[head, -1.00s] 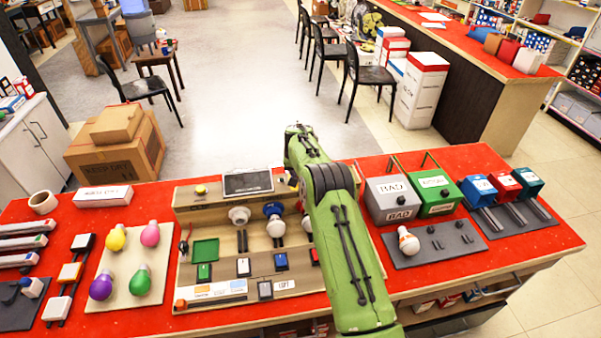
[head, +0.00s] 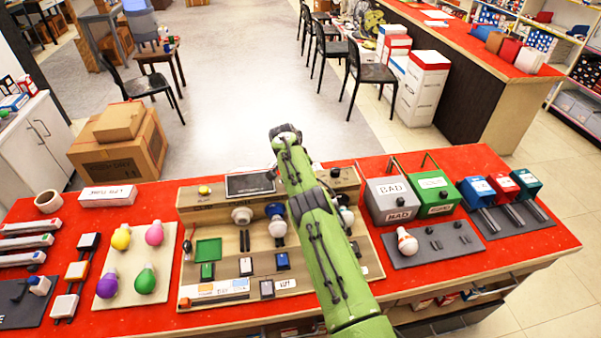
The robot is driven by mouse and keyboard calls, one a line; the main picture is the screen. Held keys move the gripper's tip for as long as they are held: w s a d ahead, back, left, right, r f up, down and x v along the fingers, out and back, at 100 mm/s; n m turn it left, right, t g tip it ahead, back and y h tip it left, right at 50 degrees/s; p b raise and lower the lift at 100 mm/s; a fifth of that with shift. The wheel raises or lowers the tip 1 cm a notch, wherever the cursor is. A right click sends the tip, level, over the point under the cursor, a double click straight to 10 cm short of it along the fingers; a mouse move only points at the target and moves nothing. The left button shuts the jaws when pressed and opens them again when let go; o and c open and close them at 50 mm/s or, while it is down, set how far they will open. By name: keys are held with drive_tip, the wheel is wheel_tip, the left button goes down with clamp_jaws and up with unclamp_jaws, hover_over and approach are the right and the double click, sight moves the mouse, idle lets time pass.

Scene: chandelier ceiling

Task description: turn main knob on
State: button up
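The wooden test panel (head: 215,215) stands on the red bench in the head view. Its raised back part carries a yellow button-like piece (head: 204,190), a dark screen (head: 250,183) and a small dark round piece (head: 335,173) just right of my arm. I cannot tell for sure which piece is the main knob; it may be that dark one or be hidden. My green arm reaches across the right half of the panel and covers part of it. My gripper is hidden behind the arm, so its fingers and its hold do not show.
Bulbs sit in sockets on the panel, with switches in front. A board with coloured bulbs (head: 110,272) lies to the left.

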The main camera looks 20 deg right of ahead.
drive_tip(key=shift+r, duration=0.1)
idle(0.3)
drive_tip(key=o, duration=1)
drive_tip(key=shift+s+a+r+b, duration=0.1)
drive_tip(key=shift+a+r+b, duration=0.25)
drive_tip(key=shift+b, duration=0.9)
drive_tip(key=v, duration=1.4)
drive_tip(key=shift+s+r, duration=0.15)
drive_tip(key=shift+r, duration=0.25)
